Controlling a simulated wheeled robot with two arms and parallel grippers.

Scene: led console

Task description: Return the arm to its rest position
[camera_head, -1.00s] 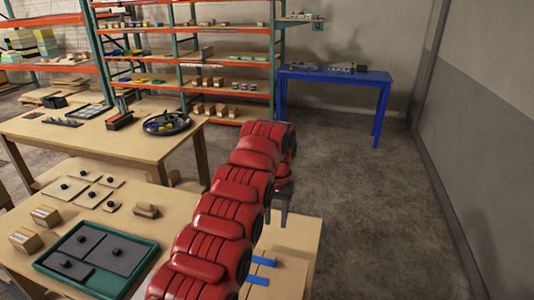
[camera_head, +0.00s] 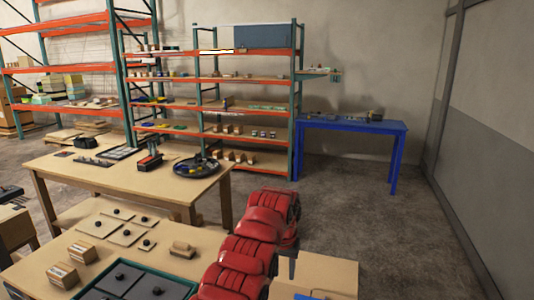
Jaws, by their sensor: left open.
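A red segmented arm of mine (camera_head: 245,258) rises from the bottom edge and bends over the near table in the head view. Its gripper, my left gripper (camera_head: 290,262), hangs below the bend at the right, small, dark and partly hidden by the red links. Its jaws are open, and I see nothing held in them. My right gripper does not show.
The near wooden table (camera_head: 210,243) holds flat plates with black knobs (camera_head: 125,233), small boxes (camera_head: 63,275) and a green-rimmed tray (camera_head: 150,268). Behind are another wooden table (camera_head: 110,178), a shelf rack (camera_head: 245,50) and a blue table (camera_head: 350,124). Floor at the right is clear.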

